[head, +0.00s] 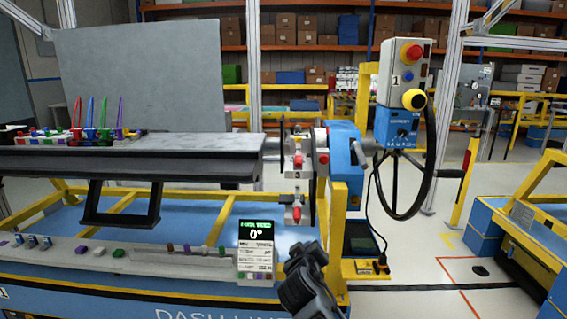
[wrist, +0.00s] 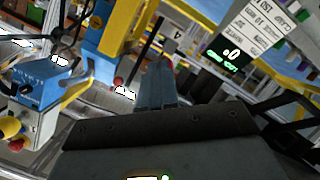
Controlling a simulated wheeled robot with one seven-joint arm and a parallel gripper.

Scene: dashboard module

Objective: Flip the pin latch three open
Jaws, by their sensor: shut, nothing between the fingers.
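A pale latch plate marked 3 (head: 297,174) stands at the right end of the long grey dashboard beam, beside the blue end unit. A red latch piece (head: 298,160) sits at its upper part and another red piece (head: 296,213) hangs below. I cannot tell their exact latch position at this size. My gripper (head: 304,256) is below and in front of the plate, apart from it. In the wrist view my gripper fingers (wrist: 157,82) are together with nothing between them.
A screen reading 0° (head: 256,234) stands just left of my gripper. A control box with red and yellow buttons (head: 404,75) and a hanging black cable is at the right. The blue end unit (head: 344,157) has a crank handle. Open floor lies farther right.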

